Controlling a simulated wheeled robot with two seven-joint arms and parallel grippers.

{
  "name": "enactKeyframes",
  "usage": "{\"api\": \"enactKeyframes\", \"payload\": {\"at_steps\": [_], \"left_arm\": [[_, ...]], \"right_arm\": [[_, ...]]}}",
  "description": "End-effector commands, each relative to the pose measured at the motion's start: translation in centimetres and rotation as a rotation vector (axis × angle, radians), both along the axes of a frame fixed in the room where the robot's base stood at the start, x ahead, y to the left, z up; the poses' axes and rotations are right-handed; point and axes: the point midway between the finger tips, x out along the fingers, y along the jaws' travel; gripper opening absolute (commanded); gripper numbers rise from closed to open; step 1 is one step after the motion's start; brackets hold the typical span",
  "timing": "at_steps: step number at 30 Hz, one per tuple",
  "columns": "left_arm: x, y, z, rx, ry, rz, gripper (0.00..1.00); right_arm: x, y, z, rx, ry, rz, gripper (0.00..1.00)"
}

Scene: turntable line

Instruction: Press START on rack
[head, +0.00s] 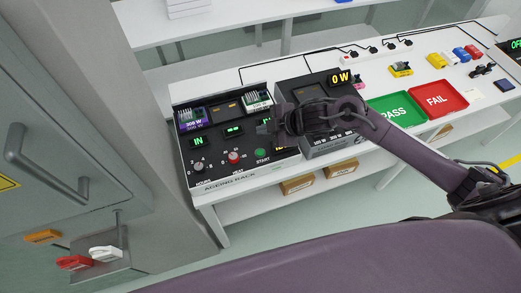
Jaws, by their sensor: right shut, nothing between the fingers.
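The ageing rack (226,181) is a black panel with knobs, small green displays and a label at its front edge. Its green START button (262,153) sits at the right of the panel, above the word START. My right gripper (266,130) is shut and empty, just above the START button in the picture. I cannot tell whether it touches the panel. It hides part of the rack's right side. My left gripper is not in view.
Right of the rack stands a unit with a 0 W display (340,78), partly behind my right arm. A green PASS tray (397,109) and a red FAIL tray (438,100) lie further right. A grey cabinet (50,150) with a handle stands close on the left.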

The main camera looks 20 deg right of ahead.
Motion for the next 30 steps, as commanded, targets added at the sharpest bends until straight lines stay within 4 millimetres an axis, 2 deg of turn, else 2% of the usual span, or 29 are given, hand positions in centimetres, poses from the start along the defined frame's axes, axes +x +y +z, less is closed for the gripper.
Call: {"api": "enactKeyframes", "payload": {"at_steps": [14, 20, 30], "left_arm": [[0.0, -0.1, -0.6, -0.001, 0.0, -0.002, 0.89], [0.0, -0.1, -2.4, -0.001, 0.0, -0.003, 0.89], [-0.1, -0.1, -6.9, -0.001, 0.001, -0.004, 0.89]], "right_arm": [[0.0, 0.0, -0.6, 0.0, -0.001, 0.001, 0.0], [0.0, 0.0, -2.5, 0.001, 0.0, 0.001, 0.0], [0.0, 0.0, -7.3, 0.0, 0.0, 0.0, 0.0]]}}
